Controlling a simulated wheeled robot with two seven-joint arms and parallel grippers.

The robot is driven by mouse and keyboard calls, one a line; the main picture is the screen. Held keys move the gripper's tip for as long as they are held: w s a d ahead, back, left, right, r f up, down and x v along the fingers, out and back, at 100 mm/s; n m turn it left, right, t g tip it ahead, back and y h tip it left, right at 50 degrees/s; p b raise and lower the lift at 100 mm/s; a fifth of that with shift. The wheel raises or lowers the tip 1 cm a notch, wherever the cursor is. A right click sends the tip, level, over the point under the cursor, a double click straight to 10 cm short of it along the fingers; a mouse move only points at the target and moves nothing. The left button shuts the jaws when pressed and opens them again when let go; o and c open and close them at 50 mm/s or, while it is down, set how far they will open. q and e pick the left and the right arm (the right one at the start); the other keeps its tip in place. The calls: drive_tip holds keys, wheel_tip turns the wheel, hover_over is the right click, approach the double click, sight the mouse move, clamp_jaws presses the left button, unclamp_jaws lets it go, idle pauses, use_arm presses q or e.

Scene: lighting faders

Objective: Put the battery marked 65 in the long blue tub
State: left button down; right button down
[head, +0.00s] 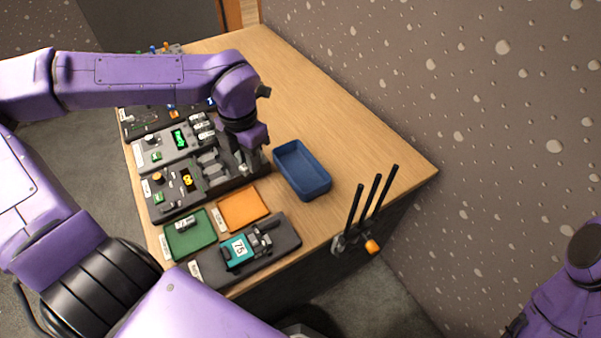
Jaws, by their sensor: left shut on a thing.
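The long blue tub (302,171) stands on the wooden table, right of the consoles, and looks empty. My left gripper (247,166) points down over the right end of the nearer console, left of the tub. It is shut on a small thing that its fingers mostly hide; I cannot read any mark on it. A small pale labelled piece (185,224) lies in the green tray, its mark too small to read. I cannot make out a 65 anywhere. My right arm shows only at the lower right edge, its gripper out of view.
Consoles (180,150) with knobs and lit displays line the table's left side. A green tray (190,240), an orange tray (242,208) and a dark unit marked 75 (262,250) lie nearer. Upright black rods (368,205) stand at the front edge. The table behind the tub is clear.

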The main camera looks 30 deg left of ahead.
use_arm(q)
drive_tip(key=shift+w+f, duration=0.25)
drive_tip(key=shift+f, duration=0.05)
drive_tip(key=w+d+f, duration=0.3)
drive_tip(key=w, duration=0.4)
hover_over(301, 173)
drive_tip(key=f, duration=0.5)
drive_tip(key=shift+s+a+f, duration=0.15)
drive_tip(key=shift+s+f, duration=0.1)
drive_tip(key=shift+s, duration=0.15)
drive_tip(key=shift+w+f, duration=0.1)
drive_tip(key=shift+f, duration=0.15)
drive_tip(key=f, duration=0.3)
drive_tip(key=shift+w+f, duration=0.25)
drive_tip(key=shift+f, duration=0.05)
drive_tip(key=shift+s+f, duration=0.1)
drive_tip(key=c, duration=1)
unclamp_jaws()
